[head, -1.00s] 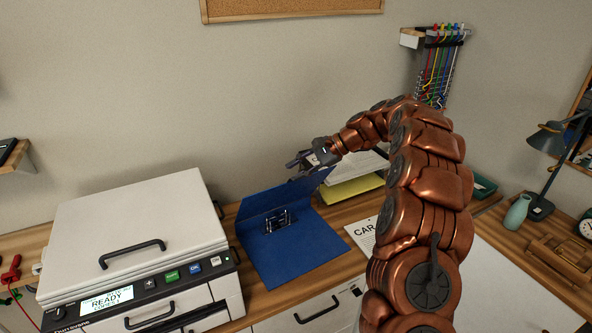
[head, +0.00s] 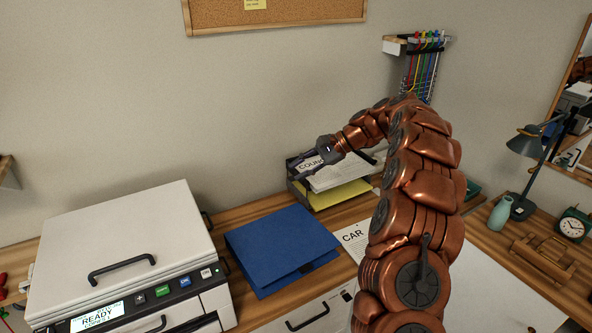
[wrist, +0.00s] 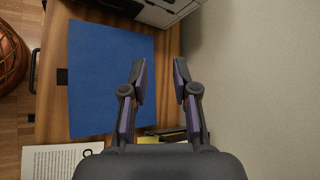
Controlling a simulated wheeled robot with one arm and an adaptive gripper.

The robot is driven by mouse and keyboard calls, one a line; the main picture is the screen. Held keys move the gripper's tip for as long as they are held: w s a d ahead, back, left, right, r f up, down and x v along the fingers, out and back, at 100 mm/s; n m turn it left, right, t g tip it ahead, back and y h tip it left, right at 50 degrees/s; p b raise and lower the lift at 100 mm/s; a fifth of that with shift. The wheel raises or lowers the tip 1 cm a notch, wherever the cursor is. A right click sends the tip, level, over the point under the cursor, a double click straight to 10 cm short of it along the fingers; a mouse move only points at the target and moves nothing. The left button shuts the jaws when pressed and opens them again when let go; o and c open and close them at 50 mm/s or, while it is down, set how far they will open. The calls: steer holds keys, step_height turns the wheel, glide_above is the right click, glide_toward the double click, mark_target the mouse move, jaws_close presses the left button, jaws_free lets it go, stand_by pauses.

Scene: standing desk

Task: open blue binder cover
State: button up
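The blue binder (head: 280,245) lies on the desk between the printer and the paper sheet. Its cover is down and looks shut or nearly so, and the rings are hidden. A dark patch shows at its front edge. In the wrist view the binder (wrist: 110,80) is a flat blue sheet left of my fingers. My gripper (head: 305,165) is above and behind the binder, near the paper tray. In the wrist view my gripper (wrist: 160,65) is open, with nothing between its fingers, apart from the binder.
A white printer (head: 125,250) stands left of the binder. A paper tray (head: 297,185) with white and yellow sheets is behind it to the right. A printed sheet (head: 354,240) lies at the binder's right. A lamp (head: 530,145), vase (head: 500,212) and clock (head: 572,226) stand farther right.

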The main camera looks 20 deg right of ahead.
steer(key=shift+p+v, duration=0.45)
steer(key=shift+v, duration=0.9)
steer(key=shift+r, duration=0.1)
steer(key=v, duration=1.1)
steer(key=shift+r, duration=0.25)
steer(key=shift+d, duration=0.35)
stand_by(0.5)
